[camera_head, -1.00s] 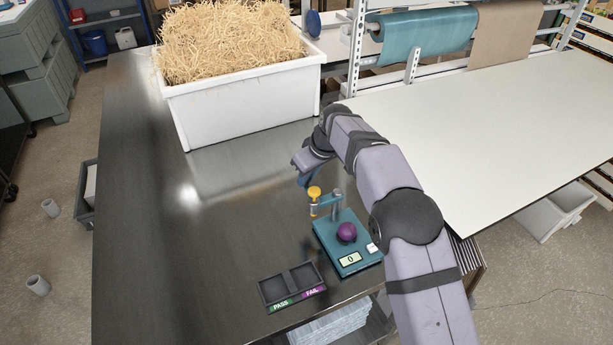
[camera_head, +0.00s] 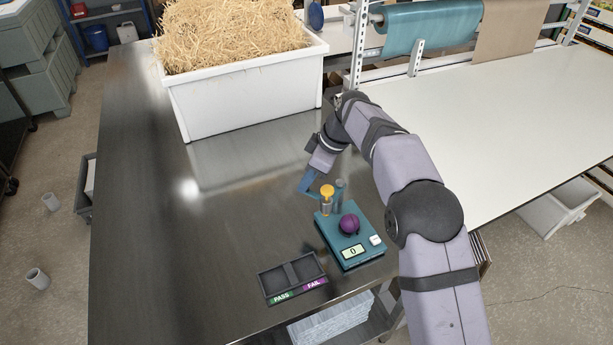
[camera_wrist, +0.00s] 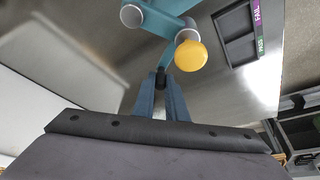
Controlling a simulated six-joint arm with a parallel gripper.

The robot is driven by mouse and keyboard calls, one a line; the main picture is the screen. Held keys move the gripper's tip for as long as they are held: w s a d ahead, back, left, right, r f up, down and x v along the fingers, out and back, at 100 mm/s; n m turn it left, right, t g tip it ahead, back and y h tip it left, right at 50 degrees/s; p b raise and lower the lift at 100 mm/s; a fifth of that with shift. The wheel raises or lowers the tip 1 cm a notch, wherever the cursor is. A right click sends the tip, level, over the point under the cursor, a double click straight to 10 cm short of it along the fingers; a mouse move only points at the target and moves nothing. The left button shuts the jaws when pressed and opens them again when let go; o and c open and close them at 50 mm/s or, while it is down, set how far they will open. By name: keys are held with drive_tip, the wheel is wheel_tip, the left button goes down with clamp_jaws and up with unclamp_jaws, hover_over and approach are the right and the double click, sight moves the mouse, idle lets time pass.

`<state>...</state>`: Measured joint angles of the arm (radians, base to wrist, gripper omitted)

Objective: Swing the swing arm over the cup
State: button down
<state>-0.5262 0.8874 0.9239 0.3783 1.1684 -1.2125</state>
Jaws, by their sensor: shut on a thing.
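The swing arm is a short teal bar on a grey post (camera_head: 340,190) at the back of a teal scale (camera_head: 334,240). Its yellow knob (camera_head: 327,191) sits left of the post, over the scale's back left edge. In the wrist view the yellow knob (camera_wrist: 190,56) and the teal bar (camera_wrist: 165,22) lie just beyond my fingers. My gripper (camera_wrist: 161,82) is shut on a thin teal part of the swing arm, left of the knob. A round purple thing (camera_head: 349,224) sits on the scale; I cannot make out a separate cup.
A dark two-part tray (camera_head: 291,275) marked PASS and FAIL lies front left of the scale. A white bin of straw (camera_head: 245,95) stands at the back. The metal bench (camera_head: 180,250) is clear to the left.

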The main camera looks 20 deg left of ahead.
sight(326, 193)
drive_tip(key=s+d+n+g, duration=0.1)
drive_tip(key=d+n, duration=0.1)
drive_tip(key=n, duration=0.1)
drive_tip(key=s+d+n+g+h+p, duration=0.1)
drive_tip(key=d+n, duration=0.1)
drive_tip(key=n, duration=0.1)
drive_tip(key=s+d+n+g+p, duration=0.1)
drive_tip(key=s+d+n, duration=0.1)
drive_tip(key=n, duration=0.1)
drive_tip(key=shift+r+n+h, duration=0.15)
drive_tip(key=shift+n+h, duration=0.15)
drive_tip(key=shift+s+d+n+g+h+p, duration=0.1)
drive_tip(key=shift+d+n+g+h+p, duration=0.2)
drive_tip(key=shift+d+n+p, duration=0.55)
drive_tip(key=c, duration=1.8)
unclamp_jaws()
drive_tip(key=shift+o, duration=0.2)
